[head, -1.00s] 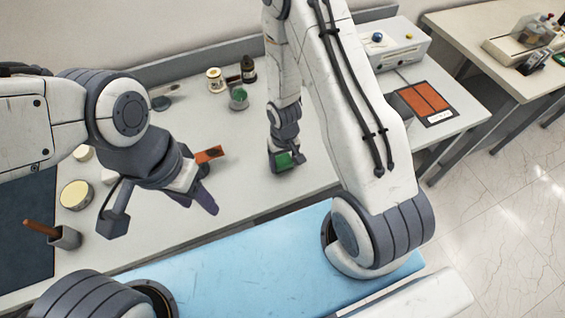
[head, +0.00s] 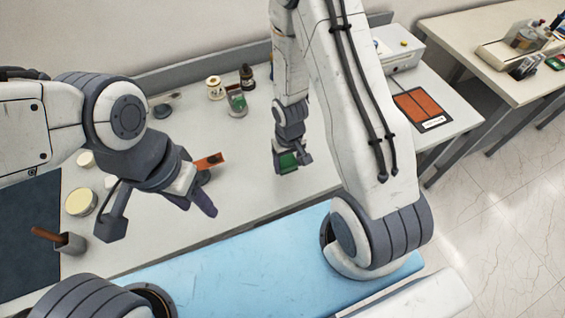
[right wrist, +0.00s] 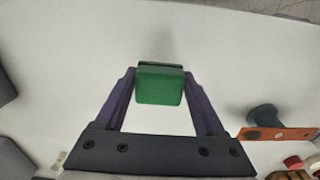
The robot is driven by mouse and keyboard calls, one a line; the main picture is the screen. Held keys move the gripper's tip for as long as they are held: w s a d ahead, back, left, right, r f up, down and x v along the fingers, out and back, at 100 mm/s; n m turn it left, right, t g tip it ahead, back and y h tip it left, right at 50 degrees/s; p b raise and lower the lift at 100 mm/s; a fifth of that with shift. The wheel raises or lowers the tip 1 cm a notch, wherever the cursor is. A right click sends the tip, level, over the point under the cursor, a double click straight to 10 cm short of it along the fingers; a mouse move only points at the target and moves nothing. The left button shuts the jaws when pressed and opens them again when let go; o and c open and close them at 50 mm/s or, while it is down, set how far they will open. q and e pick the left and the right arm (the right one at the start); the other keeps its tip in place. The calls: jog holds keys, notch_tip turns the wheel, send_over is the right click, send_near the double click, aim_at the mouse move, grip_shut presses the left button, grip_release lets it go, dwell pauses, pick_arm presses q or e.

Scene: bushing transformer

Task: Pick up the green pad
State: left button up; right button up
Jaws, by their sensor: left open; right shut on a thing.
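The green pad (head: 287,161) is a small block between the fingers of my right gripper (head: 293,165) in the head view. In the right wrist view the green pad (right wrist: 160,87) sits at the tips of the two purple-grey fingers of my right gripper (right wrist: 160,78), which are shut on it. Its far side has a dark edge. I cannot tell for sure how high it is above the table. My left gripper (head: 155,211) is open and empty, with its fingers wide apart over the table's left part.
An orange strip (head: 209,161) on a dark round base lies beside my left gripper. Jars (head: 214,88) and a dark bottle (head: 247,78) stand at the back. A white box (head: 398,50) and an orange panel (head: 424,108) are at right. A brush cup (head: 71,243) stands at left.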

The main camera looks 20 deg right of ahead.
jog(key=s+d+r+p, duration=0.5)
jog(key=s+p, duration=0.3)
jog(key=p, duration=0.1)
jog(key=shift+r, duration=0.35)
jog(key=shift+d, duration=0.1)
